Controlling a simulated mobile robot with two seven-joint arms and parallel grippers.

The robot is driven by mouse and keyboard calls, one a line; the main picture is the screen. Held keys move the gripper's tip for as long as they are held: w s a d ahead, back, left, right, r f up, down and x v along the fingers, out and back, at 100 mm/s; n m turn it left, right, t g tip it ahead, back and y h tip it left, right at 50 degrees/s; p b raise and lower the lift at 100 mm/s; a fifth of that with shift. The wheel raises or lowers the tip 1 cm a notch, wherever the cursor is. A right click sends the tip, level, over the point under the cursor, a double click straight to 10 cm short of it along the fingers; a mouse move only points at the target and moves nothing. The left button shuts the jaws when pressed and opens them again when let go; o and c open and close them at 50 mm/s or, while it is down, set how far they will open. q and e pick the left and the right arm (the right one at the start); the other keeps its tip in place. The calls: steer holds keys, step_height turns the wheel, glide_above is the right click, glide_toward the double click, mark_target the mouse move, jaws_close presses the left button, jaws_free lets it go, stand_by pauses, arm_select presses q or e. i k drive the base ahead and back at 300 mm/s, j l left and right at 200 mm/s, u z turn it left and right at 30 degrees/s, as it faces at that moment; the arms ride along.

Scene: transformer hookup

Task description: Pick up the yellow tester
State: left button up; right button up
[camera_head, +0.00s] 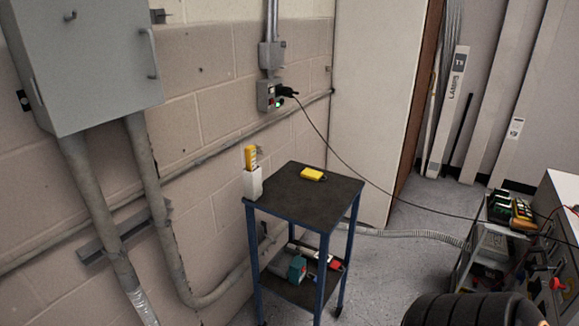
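Two yellow things are in the head view, and I cannot tell for sure which is the tester.
The cart's lower shelf holds a teal tool (297,268) and other items. A black cable (350,165) runs from a wall outlet (268,96) past the cart to the right. A grey cabinet (85,60) and pipes line the left wall.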

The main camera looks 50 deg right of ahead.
mark_target(250, 153)
steer(key=z, duration=1.35)
